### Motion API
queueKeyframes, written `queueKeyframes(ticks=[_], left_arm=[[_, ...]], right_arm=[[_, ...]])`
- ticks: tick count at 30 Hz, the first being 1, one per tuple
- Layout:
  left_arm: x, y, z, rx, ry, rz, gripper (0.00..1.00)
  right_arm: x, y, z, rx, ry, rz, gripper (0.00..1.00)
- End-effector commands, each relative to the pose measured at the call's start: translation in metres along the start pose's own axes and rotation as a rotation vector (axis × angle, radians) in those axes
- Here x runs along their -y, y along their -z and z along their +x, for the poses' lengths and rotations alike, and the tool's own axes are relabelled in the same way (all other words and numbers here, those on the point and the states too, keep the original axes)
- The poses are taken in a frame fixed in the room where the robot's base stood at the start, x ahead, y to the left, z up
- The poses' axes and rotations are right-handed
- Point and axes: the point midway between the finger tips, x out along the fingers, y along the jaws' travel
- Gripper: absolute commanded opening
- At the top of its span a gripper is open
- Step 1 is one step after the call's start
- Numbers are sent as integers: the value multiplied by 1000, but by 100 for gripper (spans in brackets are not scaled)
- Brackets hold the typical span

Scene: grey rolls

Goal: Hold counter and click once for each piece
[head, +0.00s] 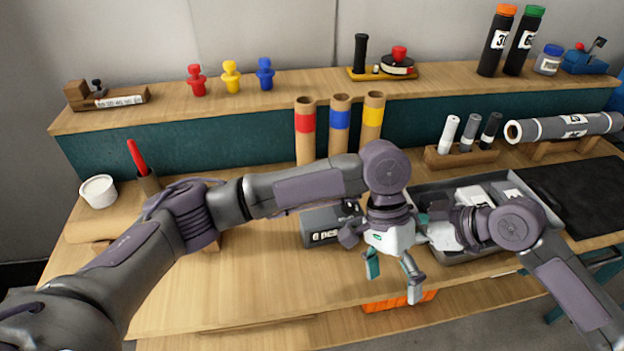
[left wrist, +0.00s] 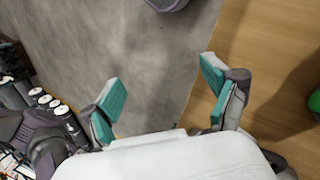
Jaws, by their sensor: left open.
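My left gripper (head: 393,276) hangs open and empty over the front part of the bench, its teal fingertips apart. In the left wrist view its open fingers (left wrist: 160,92) show above bare grey floor and a wooden edge. My right gripper (head: 441,228) is by the tray, close behind the left one; its fingers are mostly hidden. A dark grey box (head: 322,224) with a "6 pcs" label stands left of the left gripper, partly covered by it. Pale pieces (head: 505,190) lie in the grey tray (head: 490,257). I cannot make out a counter for certain.
Three cardboard tubes (head: 340,130) with coloured bands stand behind my left arm. Grey rolls (head: 470,133) stand in a wooden holder; a long roll (head: 565,127) lies at right. A black mat (head: 580,195) is right of the tray. The bench's front left is clear.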

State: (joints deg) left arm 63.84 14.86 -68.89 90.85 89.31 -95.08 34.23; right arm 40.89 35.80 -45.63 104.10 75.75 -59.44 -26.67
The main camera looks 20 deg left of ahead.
Motion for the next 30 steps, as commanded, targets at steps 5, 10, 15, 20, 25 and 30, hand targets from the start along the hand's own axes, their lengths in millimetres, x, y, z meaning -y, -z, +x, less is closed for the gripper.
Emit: queueKeyframes(ticks=[5,10,15,20,25,30], left_arm=[[68,-5,-82,-56,269,175,86],[125,-14,-131,-58,389,284,86],[156,-24,-155,-42,442,338,86],[167,-27,-155,-34,454,352,86],[177,-25,-132,-32,452,353,86],[191,-21,-102,-32,452,351,86]], right_arm=[[0,0,0,0,0,0,42],[0,0,0,0,0,0,42],[0,0,0,0,0,0,42],[0,0,0,0,0,0,42],[0,0,0,0,0,0,42],[0,0,0,0,0,0,42]])
